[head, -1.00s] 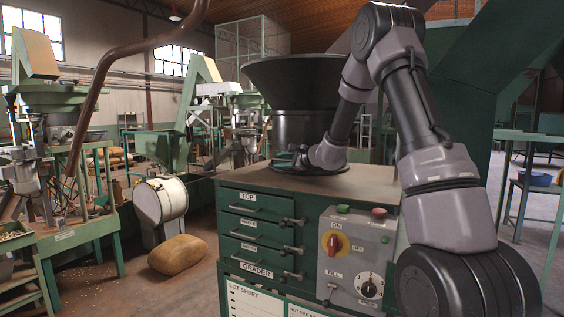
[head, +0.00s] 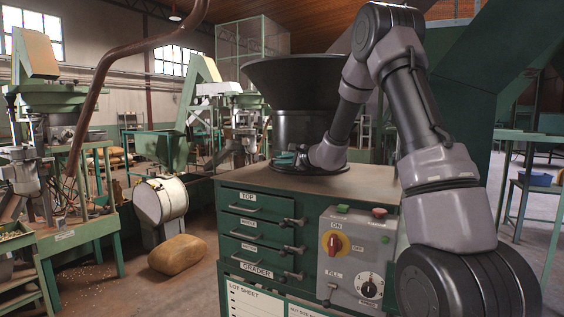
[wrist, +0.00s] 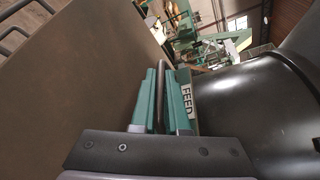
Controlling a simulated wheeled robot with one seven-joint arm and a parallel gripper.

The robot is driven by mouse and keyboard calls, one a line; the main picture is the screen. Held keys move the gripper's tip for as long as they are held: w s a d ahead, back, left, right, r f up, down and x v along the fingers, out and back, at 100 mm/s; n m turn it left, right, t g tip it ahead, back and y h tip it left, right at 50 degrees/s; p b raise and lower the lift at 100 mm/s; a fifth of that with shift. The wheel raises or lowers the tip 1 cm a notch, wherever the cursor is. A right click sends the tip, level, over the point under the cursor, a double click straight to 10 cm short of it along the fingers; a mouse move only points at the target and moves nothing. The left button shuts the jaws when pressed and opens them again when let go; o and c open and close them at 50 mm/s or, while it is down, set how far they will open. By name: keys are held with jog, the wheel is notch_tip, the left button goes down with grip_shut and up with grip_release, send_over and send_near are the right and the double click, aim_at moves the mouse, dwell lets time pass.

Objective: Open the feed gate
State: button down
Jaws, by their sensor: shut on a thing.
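The feed gate (wrist: 187,85) is a green plate with a white FEED label at the foot of the black hopper (head: 305,110) on the cabinet top. The hopper also shows at the right of the wrist view (wrist: 250,100). A dark bar handle (wrist: 160,85) runs between the teal fingers of my gripper (wrist: 162,68). My gripper is shut on this handle. In the head view my gripper (head: 284,159) is small and low over the cabinet top, left of the hopper base; my wrist partly hides it. How far the gate stands open cannot be told.
The cabinet's brown top (head: 235,176) is clear on the left. Its front has drawers (head: 255,222) and a grey control box (head: 350,262) with a red knob. A brown sack (head: 178,256) and a white drum (head: 160,200) stand on the left.

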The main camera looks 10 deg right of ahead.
dwell(0.8)
jog(key=s+a, duration=0.1)
jog(key=s, duration=0.1)
jog(key=s+a, duration=0.3)
jog(key=s, duration=0.1)
jog(key=shift+s+a, duration=0.1)
jog(key=shift+a, duration=0.25)
jog(key=c, duration=0.9)
grip_release()
jog(key=v, duration=1)
jog(key=shift+s+d, duration=0.3)
